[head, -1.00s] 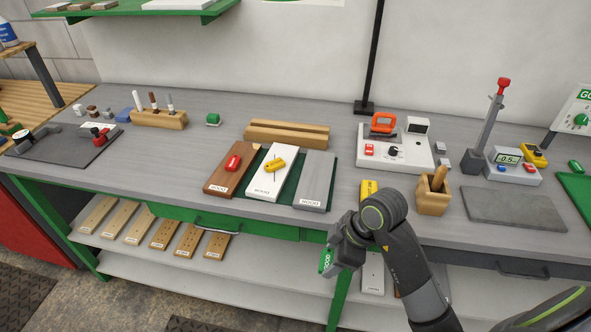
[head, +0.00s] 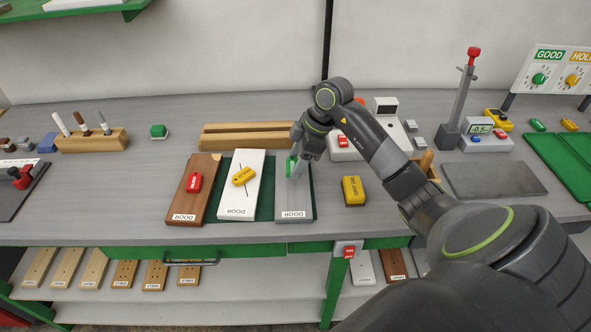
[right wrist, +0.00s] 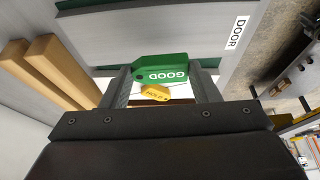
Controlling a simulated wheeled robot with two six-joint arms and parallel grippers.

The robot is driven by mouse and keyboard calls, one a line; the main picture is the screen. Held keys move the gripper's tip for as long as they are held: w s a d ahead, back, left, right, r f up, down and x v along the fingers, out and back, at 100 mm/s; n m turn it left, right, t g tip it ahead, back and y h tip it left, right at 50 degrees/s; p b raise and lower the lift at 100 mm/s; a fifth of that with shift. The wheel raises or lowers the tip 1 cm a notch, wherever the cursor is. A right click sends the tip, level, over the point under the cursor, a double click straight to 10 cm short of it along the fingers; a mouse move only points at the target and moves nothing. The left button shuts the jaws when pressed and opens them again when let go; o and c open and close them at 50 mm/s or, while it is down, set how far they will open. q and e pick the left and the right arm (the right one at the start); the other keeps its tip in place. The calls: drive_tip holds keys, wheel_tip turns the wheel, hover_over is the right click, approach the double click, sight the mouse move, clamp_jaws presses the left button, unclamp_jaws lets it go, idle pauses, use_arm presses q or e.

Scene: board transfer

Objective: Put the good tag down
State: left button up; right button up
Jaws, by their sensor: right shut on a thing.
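My right gripper (head: 296,162) is shut on the green good tag (head: 290,168), over the far part of the grey door board (head: 294,200). In the right wrist view the tag (right wrist: 160,72), lettered GOOD, sits between the two fingers. I cannot tell whether it touches the board. The grey board has no other tag on it. Beside it, the white board (head: 240,200) carries a yellow tag (head: 244,176) and the brown board (head: 188,207) carries a red tag (head: 194,181). My left gripper is out of view.
The boards lie on a dark green mat (head: 265,205). A yellow block (head: 354,190) lies to the right. A slotted wooden rack (head: 240,136) stands behind the boards. My right arm covers part of the white device (head: 390,118). The table's front strip is clear.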

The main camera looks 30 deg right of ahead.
wheel_tip(320, 180, down, 4)
drive_tip(key=shift+w+r+p, duration=0.1)
drive_tip(key=shift+p, duration=0.2)
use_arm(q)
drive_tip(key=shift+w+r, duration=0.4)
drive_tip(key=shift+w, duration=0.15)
use_arm(e)
drive_tip(key=shift+f, duration=0.35)
drive_tip(key=o, duration=1)
drive_tip(key=shift+f, duration=0.1)
drive_tip(key=shift+c, duration=0.2)
use_arm(q)
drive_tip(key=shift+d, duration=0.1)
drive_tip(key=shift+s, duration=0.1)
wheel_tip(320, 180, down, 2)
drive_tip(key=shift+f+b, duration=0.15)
drive_tip(key=shift+b, duration=1)
use_arm(e)
drive_tip(key=v, duration=1.2)
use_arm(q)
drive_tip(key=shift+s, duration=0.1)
use_arm(e)
drive_tip(key=shift+a, duration=0.1)
